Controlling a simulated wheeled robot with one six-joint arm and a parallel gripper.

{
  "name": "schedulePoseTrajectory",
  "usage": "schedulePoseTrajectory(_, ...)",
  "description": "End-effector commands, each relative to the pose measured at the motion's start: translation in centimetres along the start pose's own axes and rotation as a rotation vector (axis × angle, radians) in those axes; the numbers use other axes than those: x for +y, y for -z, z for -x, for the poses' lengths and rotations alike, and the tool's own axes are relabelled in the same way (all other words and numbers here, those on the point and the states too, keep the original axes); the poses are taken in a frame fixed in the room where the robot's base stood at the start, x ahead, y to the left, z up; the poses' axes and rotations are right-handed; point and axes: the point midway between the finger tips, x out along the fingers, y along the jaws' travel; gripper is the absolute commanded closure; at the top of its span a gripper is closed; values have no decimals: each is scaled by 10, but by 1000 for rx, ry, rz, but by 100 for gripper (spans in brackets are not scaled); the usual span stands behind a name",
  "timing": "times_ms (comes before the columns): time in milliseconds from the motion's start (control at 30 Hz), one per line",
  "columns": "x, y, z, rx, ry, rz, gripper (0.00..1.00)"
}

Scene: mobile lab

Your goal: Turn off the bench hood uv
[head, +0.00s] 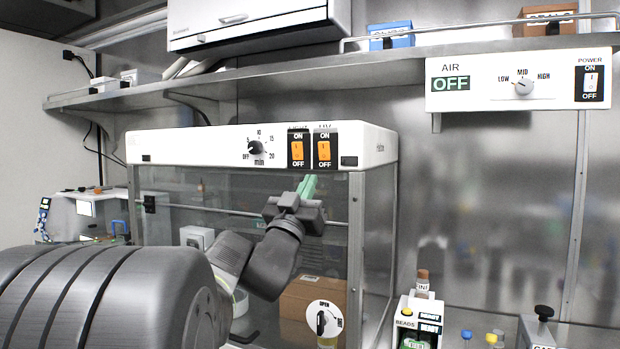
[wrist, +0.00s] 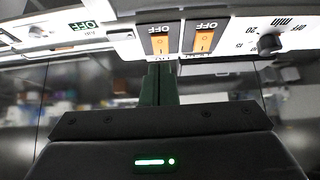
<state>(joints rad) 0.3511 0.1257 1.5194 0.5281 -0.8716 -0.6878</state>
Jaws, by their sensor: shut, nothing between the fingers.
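The bench hood (head: 210,145) has a white top panel with two orange rocker switches marked ON above and OFF below. The right one, under the UV label, is the UV switch (head: 323,151); the left one is the light switch (head: 297,151). I cannot tell surely which way either rocker is tipped. My gripper (head: 307,186) is shut and empty, its green fingers pointing up just below the switches. In the wrist view, which is upside down, the fingers (wrist: 160,85) point at the UV switch (wrist: 160,44); the light switch (wrist: 203,41) is right of it. Contact is not clear.
A timer knob (head: 256,148) is left of the switches. The hood's glass front is behind my gripper, with a brown box (head: 305,298) inside. An air control panel (head: 520,80) reading OFF hangs at upper right. A beads box (head: 418,322) stands at lower right.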

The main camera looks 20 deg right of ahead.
Motion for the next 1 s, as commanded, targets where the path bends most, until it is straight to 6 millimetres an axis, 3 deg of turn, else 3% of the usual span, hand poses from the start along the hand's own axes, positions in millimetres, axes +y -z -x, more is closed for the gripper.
schedulePoseTrajectory(200,0,-13,38,0,2,-1,100)
schedulePoseTrajectory(400,0,-17,54,2,1,-1,100)
schedulePoseTrajectory(833,0,-16,54,2,0,-1,100)
schedulePoseTrajectory(1000,0,-11,38,2,-2,0,100)
